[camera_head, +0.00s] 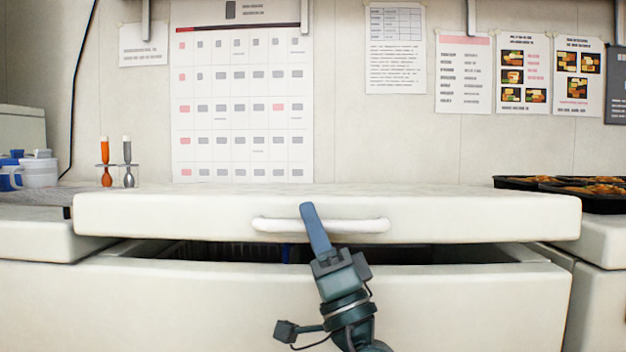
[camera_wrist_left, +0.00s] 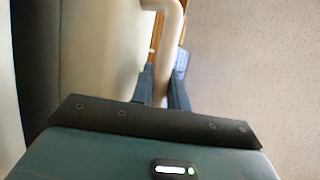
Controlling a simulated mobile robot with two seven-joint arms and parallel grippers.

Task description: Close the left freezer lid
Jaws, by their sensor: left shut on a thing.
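The white freezer lid (camera_head: 160,212) is a wide slab across the middle of the head view. It is lowered most of the way, with a dark gap between it and the freezer body (camera_head: 200,300). A white bar handle (camera_head: 270,225) runs along its front edge. In the left wrist view the handle (camera_wrist_left: 162,70) passes between the two fingers (camera_wrist_left: 165,92). My right gripper is not in view.
Blue and white cups (camera_head: 38,170) stand at the far left. Black bento trays (camera_head: 600,200) with food sit on the right neighbouring surface. Two utensils in a holder (camera_head: 117,165) stand behind the lid. Papers and a calendar (camera_head: 242,100) hang on the wall.

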